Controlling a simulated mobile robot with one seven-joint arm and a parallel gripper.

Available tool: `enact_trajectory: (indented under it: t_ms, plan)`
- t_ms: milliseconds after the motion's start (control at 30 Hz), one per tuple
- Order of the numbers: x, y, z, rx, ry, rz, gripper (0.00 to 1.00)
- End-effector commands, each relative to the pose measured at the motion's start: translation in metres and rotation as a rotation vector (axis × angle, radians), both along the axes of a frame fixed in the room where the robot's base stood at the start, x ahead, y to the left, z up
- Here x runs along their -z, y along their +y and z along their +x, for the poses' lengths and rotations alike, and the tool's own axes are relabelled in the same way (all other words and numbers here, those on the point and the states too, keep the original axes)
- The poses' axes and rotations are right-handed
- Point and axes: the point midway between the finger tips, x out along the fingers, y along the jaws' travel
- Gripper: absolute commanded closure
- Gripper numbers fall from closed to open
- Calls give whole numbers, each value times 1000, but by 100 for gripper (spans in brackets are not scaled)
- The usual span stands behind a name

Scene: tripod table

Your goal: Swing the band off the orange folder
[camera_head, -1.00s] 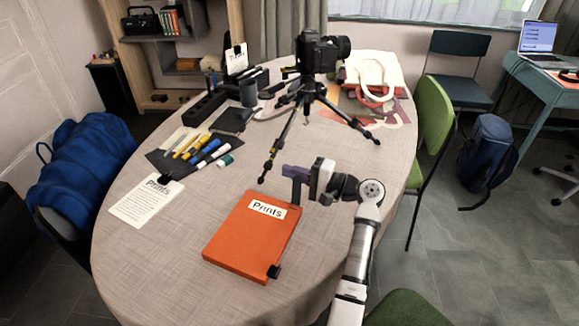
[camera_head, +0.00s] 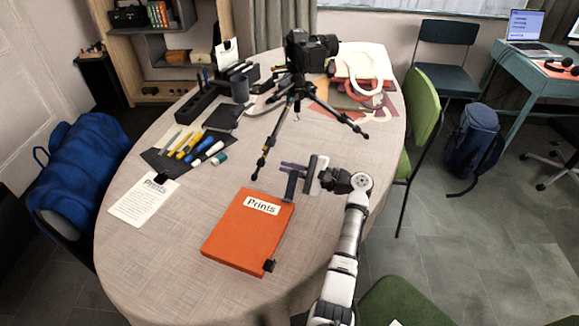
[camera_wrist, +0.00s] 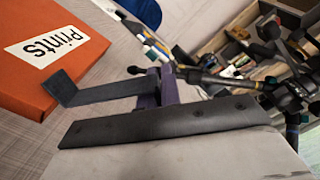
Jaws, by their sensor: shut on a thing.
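The orange folder (camera_head: 240,238), with a white "Prints" label, lies flat on the table; its corner fills the upper left of the wrist view (camera_wrist: 25,85). A dark grey strip with a bent end, apparently the band (camera_wrist: 105,92), extends from my gripper to the folder's edge. In the head view the band (camera_head: 290,188) stands at the folder's upper right corner. I cannot tell whether it touches the folder. My gripper (camera_head: 293,167) is just beyond that corner, its purplish fingers (camera_wrist: 158,88) shut on the band. The pinch itself is partly hidden.
A camera tripod (camera_head: 297,100) stands close behind my gripper. Left are a printed sheet (camera_head: 143,200) and a dark mat with several markers (camera_head: 190,147). A black clip (camera_head: 269,265) sits at the folder's near right corner. The table in front of the folder is clear.

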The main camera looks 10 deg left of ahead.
Motion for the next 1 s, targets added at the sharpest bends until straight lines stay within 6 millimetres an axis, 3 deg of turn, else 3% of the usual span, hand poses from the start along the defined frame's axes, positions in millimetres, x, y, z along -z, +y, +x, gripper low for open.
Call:
enact_trajectory:
  t_ms: [333, 533, 833, 1000]
  plan:
    - [1, 0, 0, 1, 4, 0, 100]
    - [1, 0, 0, 1, 3, 0, 73]
    - [1, -2, 0, 1, 2, 0, 73]
    - [3, -21, -2, 4, 1, 1, 73]
